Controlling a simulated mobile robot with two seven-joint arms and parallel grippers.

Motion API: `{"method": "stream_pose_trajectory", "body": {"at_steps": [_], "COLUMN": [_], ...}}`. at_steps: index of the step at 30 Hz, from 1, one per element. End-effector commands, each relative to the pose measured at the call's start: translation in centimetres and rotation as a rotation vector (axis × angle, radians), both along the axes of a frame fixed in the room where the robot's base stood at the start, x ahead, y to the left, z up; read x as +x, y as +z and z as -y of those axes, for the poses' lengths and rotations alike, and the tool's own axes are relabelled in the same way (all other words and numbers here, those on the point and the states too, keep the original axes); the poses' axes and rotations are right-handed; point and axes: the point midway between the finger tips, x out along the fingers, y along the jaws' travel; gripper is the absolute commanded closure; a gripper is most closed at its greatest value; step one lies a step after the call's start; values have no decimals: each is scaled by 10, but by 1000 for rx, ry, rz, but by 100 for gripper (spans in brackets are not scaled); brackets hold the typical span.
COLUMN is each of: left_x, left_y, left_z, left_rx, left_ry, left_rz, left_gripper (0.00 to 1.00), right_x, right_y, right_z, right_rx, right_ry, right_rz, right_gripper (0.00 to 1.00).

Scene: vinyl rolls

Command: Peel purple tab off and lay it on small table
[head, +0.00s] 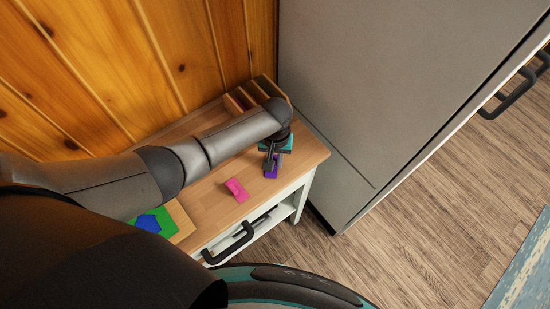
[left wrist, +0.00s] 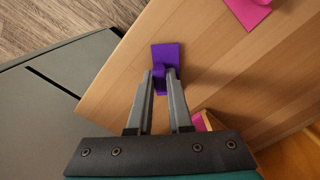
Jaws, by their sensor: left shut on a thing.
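My left gripper (head: 271,162) reaches down over the right end of the small wooden-topped table (head: 212,197). It is shut on the purple tab (head: 271,171), a flat piece with a raised grip. In the left wrist view the left gripper's fingers (left wrist: 160,82) close on the raised part of the purple tab (left wrist: 165,53). The tab is over the table top, close to its edge; I cannot tell if it rests on the wood or hangs just above it. My right gripper is not in view.
A pink tab (head: 236,189) lies on the table, left of the purple one. A board with green and blue pieces (head: 178,218) lies at the table's left. A wooden holder (head: 238,100) stands at the back. A grey cabinet (head: 350,100) rises to the right.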

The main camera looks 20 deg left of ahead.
Motion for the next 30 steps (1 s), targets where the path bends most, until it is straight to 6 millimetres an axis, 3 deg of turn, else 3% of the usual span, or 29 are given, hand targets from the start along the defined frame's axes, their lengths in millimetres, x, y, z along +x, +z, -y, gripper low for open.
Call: {"method": "stream_pose_trajectory", "body": {"at_steps": [21,22,30], "left_x": [0,0,0], "left_y": [-3,-3,-3], "left_z": [0,0,0], "left_rx": [0,0,0], "left_ry": [-1,-1,0], "left_rz": [0,0,0], "left_gripper": [100,80,50], "right_x": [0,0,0], "right_y": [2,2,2], "right_z": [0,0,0], "right_rx": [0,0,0], "right_ry": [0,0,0], "right_rz": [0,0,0], "right_gripper": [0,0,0]}}
